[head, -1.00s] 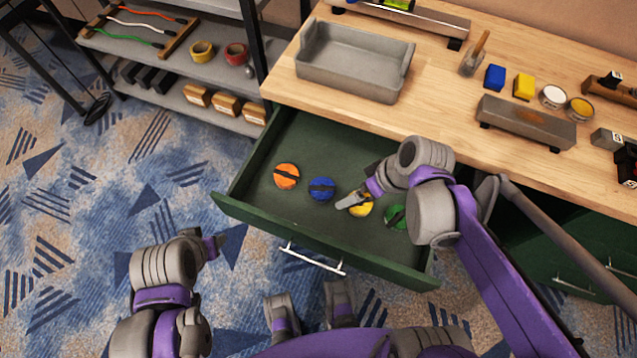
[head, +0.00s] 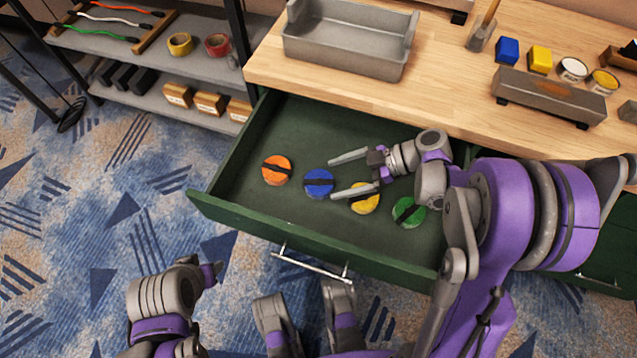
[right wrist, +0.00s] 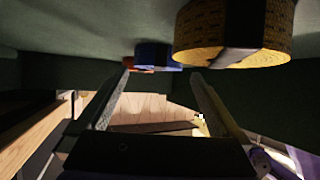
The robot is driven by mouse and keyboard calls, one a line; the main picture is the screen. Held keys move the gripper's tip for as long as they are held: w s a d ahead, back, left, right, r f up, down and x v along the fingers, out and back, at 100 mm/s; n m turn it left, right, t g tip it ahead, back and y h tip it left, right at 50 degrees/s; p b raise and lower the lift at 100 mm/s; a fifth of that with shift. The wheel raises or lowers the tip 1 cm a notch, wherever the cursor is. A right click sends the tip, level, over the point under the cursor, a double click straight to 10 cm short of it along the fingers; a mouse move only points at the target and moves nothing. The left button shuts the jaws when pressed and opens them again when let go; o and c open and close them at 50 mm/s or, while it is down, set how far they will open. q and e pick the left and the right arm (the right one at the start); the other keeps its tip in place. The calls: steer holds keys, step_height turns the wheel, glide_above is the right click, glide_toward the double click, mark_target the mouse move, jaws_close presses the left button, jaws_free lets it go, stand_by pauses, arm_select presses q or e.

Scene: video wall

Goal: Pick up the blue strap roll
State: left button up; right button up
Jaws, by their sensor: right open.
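The blue strap roll (head: 318,190) lies flat in the open green drawer, with a dark band across it. My right gripper (head: 333,178) is open and empty, its two fingers pointing left at the blue roll from its right side. The lower finger passes over the upper edge of the yellow roll (head: 365,204). In the right wrist view, the blue roll (right wrist: 158,56) shows beyond and between the fingertips (right wrist: 161,73), and the yellow roll (right wrist: 235,32) is close by the right finger. My left gripper (head: 213,273) is at the lower left, outside the drawer; its fingers are not clear.
An orange roll (head: 276,170) lies left of the blue one and a green roll (head: 409,212) lies right of the yellow one. The drawer's front wall (head: 300,241) and the worktop (head: 440,108) border the space. A grey tray (head: 345,56) stands on the worktop.

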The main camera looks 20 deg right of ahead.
mark_target(319, 182)
steer(key=b+x, duration=0.1)
steer(key=x, duration=0.5)
steer(key=shift+w+r, duration=0.1)
steer(key=shift+r, duration=0.15)
steer(key=shift+r, duration=0.1)
steer(key=c, duration=1.3)
